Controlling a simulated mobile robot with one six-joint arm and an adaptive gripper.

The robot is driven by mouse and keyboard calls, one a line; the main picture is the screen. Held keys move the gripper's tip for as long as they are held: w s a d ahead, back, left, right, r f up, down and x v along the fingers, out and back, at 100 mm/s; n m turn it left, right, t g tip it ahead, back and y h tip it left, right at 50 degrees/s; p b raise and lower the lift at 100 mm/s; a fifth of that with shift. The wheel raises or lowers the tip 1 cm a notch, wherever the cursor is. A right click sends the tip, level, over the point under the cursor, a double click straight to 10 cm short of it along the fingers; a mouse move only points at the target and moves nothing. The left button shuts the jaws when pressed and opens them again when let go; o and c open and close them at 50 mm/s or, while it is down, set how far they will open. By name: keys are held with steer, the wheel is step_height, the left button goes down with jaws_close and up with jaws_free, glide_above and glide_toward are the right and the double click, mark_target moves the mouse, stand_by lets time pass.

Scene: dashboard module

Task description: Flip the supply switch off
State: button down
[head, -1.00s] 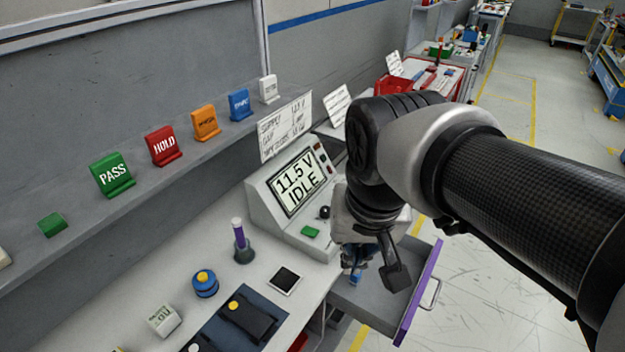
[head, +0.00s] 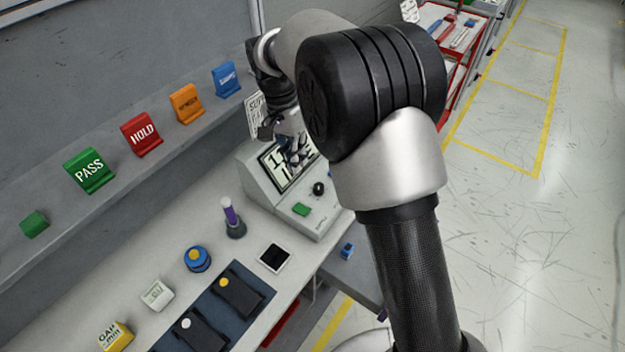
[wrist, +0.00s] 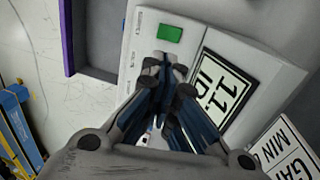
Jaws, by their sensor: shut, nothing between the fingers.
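The grey console (head: 255,183) stands on the bench with a sloped screen (head: 272,160), which my gripper partly covers. A black round knob (head: 318,188) and a green block (head: 301,209) are on its lower front. I cannot pick out the supply switch for certain. My gripper (head: 300,157) is shut and empty, over the screen in the head view. In the wrist view my gripper (wrist: 165,65) points at the console, with the green block (wrist: 169,33) just beyond the fingertips and the screen (wrist: 228,85) to the right. My fingers hide the panel between them.
Coloured signs line the shelf behind. An open drawer (head: 352,272) juts out below the console. The floor at right is clear.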

mark_target(308, 207)
steer(key=shift+w+a+f, duration=0.1)
steer(key=shift+w+f, duration=0.1)
steer(key=shift+f, duration=0.1)
steer(key=shift+s, duration=0.1)
steer(key=f+b, duration=0.1)
steer(key=f, duration=0.3)
steer(key=s+d+f+b, duration=0.1)
steer(key=f, duration=0.4)
steer(key=d+f+b, duration=0.1)
steer(key=f+b, duration=0.1)
steer(key=f, duration=0.2)
steer(key=shift+s+d+f, duration=0.1)
steer(key=shift+s+f, duration=0.15)
steer(key=shift+f, duration=0.1)
steer(key=shift+f, duration=0.1)
steer(key=shift+s+d+f+t+y+b, duration=0.2)
steer(key=shift+f+t+y+b, duration=0.15)
steer(key=shift+b, duration=0.25)
steer(key=shift+r, duration=0.15)
steer(key=shift+w+a, duration=0.1)
steer(key=shift+a, duration=0.05)
